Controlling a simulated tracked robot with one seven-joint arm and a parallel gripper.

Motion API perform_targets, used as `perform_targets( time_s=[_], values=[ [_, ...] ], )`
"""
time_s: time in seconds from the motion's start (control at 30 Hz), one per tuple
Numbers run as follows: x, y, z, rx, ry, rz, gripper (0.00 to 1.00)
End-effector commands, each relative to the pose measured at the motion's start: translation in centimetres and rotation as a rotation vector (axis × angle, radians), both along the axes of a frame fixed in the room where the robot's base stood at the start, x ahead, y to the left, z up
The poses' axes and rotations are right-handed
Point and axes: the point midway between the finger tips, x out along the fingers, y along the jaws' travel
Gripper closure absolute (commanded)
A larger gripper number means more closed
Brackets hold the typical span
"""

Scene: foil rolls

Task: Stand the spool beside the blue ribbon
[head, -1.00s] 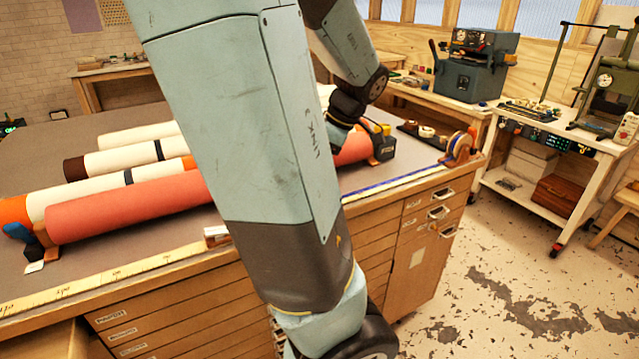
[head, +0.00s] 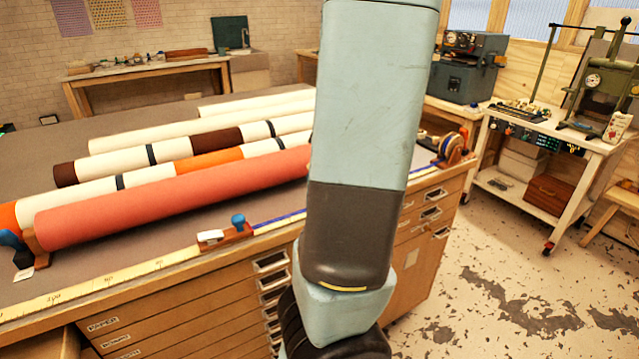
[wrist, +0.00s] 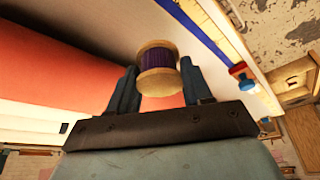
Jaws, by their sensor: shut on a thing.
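The spool (wrist: 158,69) has pale wooden flanges and dark purple winding. My gripper (wrist: 158,66) is shut on it, one blue-grey finger on each side, in the wrist view. The gripper and the spool are hidden behind my arm in the head view. The blue ribbon (head: 278,220) is a thin flat strip along the table's front edge, partly covered by my arm. It also runs diagonally at the upper right of the wrist view (wrist: 205,26), apart from the spool. I cannot tell the spool's height above the table.
A long red roll (head: 170,197) lies behind the ribbon, with several pale banded rolls further back. A small tool with a blue knob (head: 238,222) sits at the ribbon's left end. A tape dispenser (head: 452,150) stands at the table's right corner. A ruler (head: 110,276) lines the front edge.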

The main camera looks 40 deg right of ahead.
Motion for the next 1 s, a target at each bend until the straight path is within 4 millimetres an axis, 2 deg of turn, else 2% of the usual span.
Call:
perform_targets(
  time_s=[0.4, 0.77, 1.0],
  values=[
    [1.6, -1.8, -2.8, 0.001, -0.003, 0.002, 0.80],
    [2.2, -2.4, -3.9, 0.002, -0.001, 0.003, 0.80],
    [2.1, -2.3, -6.7, 0.002, 0.000, 0.003, 0.80]
  ],
)
